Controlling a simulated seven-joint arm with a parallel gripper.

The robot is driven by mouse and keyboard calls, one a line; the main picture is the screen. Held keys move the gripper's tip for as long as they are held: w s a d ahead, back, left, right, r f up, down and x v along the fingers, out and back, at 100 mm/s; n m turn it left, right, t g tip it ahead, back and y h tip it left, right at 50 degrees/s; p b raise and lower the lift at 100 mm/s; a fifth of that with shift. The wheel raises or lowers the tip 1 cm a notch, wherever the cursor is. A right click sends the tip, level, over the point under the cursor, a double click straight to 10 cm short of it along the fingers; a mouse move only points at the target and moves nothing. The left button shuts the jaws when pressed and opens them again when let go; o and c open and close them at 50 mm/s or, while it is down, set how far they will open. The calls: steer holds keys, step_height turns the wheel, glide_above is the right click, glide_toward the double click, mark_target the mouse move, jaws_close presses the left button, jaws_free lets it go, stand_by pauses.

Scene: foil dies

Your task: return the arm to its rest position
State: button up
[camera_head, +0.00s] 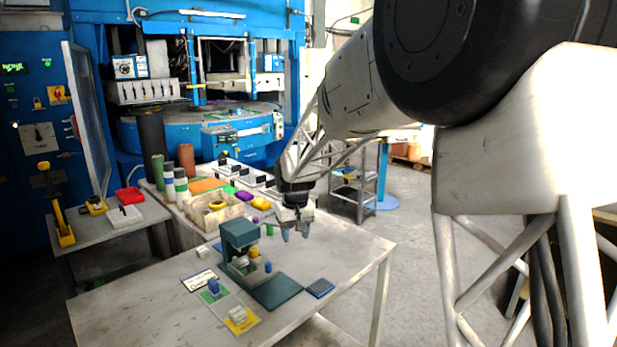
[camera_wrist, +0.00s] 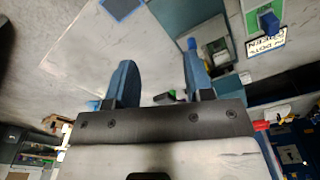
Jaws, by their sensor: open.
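My gripper (camera_head: 295,232) hangs above the grey table (camera_head: 160,306), behind and to the right of the teal press stand. Its two blue fingers are apart, with nothing between them. In the wrist view my gripper (camera_wrist: 158,82) also shows spread fingers and no held object. My arm reaches in from the upper right, bent down toward the table. The teal press (camera_head: 238,236) stands on a dark teal base (camera_head: 278,291), with a small blue piece and a yellow piece at it.
A green pad (camera_head: 213,297) and yellow pad (camera_head: 240,325) carry small pieces at the front. A dark blue square (camera_head: 320,288) lies right of the press. A wooden bin (camera_head: 213,212), foil rolls (camera_head: 181,187) and a yellow roll (camera_head: 261,203) stand behind.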

steer(key=s+d+r+m+t, duration=0.1)
steer(key=s+d+r, duration=0.3)
steer(key=s+d, duration=0.5)
steer(key=s+d+r+m, duration=0.1)
steer(key=s+d+r, duration=0.45)
steer(key=s, duration=0.75)
steer(key=s+d+f+m, duration=0.1)
steer(key=s+d, duration=0.3)
steer(key=s, duration=0.7)
steer(key=s+d+f+m+t, duration=0.1)
steer(key=s+d+f, duration=0.2)
steer(key=s, duration=0.9)
steer(key=shift+d+f, duration=0.15)
steer(key=shift+d, duration=0.25)
